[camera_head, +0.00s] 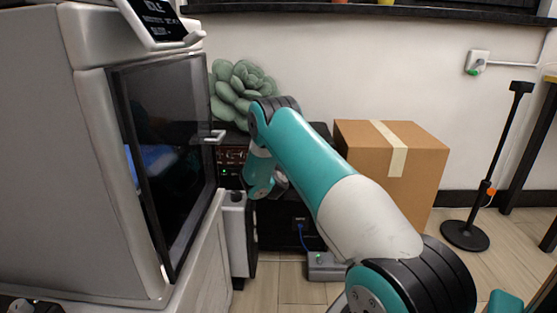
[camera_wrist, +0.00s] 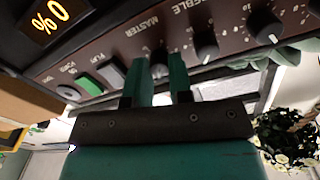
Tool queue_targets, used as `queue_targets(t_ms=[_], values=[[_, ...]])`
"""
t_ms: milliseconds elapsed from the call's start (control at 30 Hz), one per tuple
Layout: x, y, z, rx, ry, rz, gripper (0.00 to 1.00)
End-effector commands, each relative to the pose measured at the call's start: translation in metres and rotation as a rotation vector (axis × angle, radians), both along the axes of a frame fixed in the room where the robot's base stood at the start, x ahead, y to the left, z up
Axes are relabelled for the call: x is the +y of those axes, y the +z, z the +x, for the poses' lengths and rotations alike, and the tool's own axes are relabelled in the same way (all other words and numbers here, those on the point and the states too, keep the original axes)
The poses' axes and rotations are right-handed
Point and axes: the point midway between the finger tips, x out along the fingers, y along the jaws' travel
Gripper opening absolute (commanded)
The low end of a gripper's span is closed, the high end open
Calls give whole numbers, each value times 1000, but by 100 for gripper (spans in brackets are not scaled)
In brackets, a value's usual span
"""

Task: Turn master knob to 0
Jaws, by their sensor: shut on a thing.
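The amplifier's brown control panel (camera_wrist: 105,50) fills the top of the wrist view, tilted, with printed labels. The master knob (camera_wrist: 159,70), below the word MASTER, sits between the two green fingers of my gripper (camera_wrist: 159,77). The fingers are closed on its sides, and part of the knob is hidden. A lit orange display (camera_wrist: 62,18) on the dark upper part seems to show a 0 and a percent sign. In the head view the amplifier front (camera_head: 231,158) is partly visible behind my arm; the fingers cannot be made out there.
Dark treble knob (camera_wrist: 206,48) and another knob (camera_wrist: 266,28) sit close beside the master knob. A green rocker switch (camera_wrist: 91,85) is on its other side. A glass-doored machine (camera_head: 120,170) stands left, a cardboard box (camera_head: 425,170) right.

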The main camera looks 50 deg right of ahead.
Motion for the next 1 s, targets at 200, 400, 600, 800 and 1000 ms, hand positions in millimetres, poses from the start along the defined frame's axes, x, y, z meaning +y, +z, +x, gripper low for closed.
queue_targets(t_ms=[200, 400, 600, 800, 1000], values=[[0, 0, 0, 64, 0, -54, 0], [0, 0, 1, 180, 0, -153, 0], [1, 0, 1, 325, 0, -276, 0], [1, 0, 1, 468, 0, -400, 0], [1, 0, 1, 612, 1, -524, 0]])
